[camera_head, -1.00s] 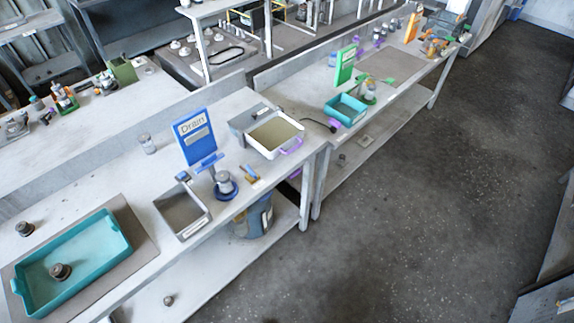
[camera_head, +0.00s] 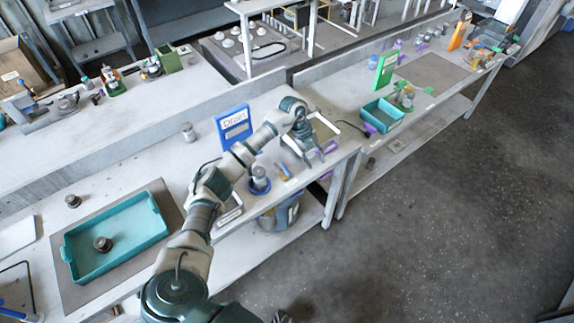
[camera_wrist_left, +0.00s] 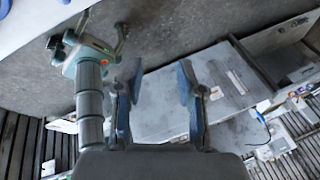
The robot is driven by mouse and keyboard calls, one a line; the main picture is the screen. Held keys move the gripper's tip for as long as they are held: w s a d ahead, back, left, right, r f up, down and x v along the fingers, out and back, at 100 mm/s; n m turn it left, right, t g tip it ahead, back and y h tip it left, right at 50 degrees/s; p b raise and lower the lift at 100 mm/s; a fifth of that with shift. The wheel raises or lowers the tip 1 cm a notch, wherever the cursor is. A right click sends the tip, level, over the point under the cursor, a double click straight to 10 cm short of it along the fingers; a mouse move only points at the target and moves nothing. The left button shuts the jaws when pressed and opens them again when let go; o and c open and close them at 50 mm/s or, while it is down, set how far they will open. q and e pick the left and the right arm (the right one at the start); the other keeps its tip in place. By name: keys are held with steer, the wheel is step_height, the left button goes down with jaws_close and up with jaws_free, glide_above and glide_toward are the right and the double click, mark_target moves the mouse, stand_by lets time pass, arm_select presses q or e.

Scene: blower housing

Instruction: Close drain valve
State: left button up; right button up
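The blue Drain sign (camera_head: 233,123) stands upright on the bench in the head view. In front of it is a small grey valve-like fitting on a round blue base (camera_head: 260,184). My left forearm crosses just above this fitting and hides part of it, and the blue bar beside it is not clear to see. My left gripper (camera_head: 301,152) is right of the sign, over the white-rimmed tray (camera_head: 325,129). In the left wrist view its two fingers (camera_wrist_left: 160,78) are apart with nothing between them. My right gripper (camera_wrist_left: 90,40) shows there with spread, empty fingers.
A teal tray (camera_head: 130,228) with a dark weight in it is at the left of the bench. A green sign (camera_head: 385,70) and a small teal bin (camera_head: 382,114) stand farther right. A bucket (camera_head: 283,214) is on the lower shelf. The floor at right is clear.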

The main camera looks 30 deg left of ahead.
arm_select(q)
steer(key=s+a+r+n+y, duration=0.2)
steer(key=a+r+y, duration=0.2)
steer(key=a+r, duration=0.5)
steer(key=p, duration=0.1)
glide_above(286, 168)
steer(key=shift+g+y, duration=0.3)
step_height(286, 168, down, 11)
steer(key=shift+d+r, duration=0.1)
steer(key=f, duration=0.8)
steer(key=shift+w+a+p, duration=0.1)
steer(key=shift+a+p, duration=0.2)
steer(key=shift+a, duration=0.05)
steer(key=shift+d, duration=0.1)
steer(key=shift+r, duration=0.1)
steer(key=shift+d, duration=0.15)
steer(key=shift+c, duration=0.9)
jaws_close()
